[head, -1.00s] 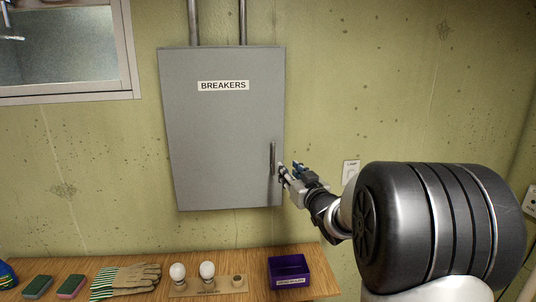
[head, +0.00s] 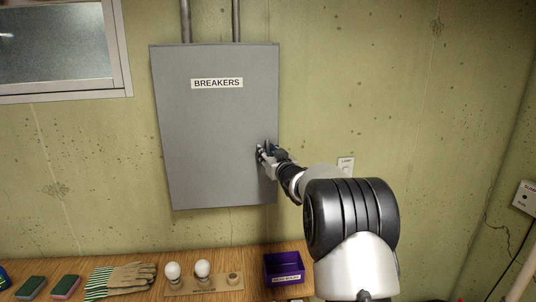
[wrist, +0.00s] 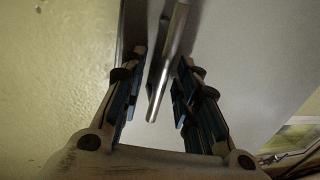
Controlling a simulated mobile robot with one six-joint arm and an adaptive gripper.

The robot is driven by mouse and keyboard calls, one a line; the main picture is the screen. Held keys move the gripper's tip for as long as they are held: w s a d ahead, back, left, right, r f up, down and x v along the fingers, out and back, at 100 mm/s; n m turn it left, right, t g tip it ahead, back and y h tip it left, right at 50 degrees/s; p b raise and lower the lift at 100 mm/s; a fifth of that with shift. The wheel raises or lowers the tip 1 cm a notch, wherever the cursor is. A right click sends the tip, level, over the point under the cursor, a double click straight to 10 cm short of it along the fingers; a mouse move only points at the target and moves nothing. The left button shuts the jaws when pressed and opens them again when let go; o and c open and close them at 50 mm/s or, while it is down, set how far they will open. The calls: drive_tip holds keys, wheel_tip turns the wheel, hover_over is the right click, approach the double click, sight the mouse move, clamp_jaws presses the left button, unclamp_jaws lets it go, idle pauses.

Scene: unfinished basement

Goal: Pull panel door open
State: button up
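The grey breaker panel door (head: 216,130) hangs on the wall, labelled BREAKERS, and looks closed. My gripper (head: 264,153) is at the door's right edge and covers the handle in the head view. In the wrist view the metal bar handle (wrist: 167,70) runs between the two fingers of my gripper (wrist: 157,82). The fingers are apart, with a visible gap on each side of the bar.
A wooden bench (head: 238,258) below holds a purple bin (head: 284,267), two bulbs on a board (head: 206,287), striped gloves (head: 122,277) and sponges (head: 65,287). The wall in front of the door is clear.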

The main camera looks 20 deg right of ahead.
clamp_jaws()
idle(0.3)
idle(0.5)
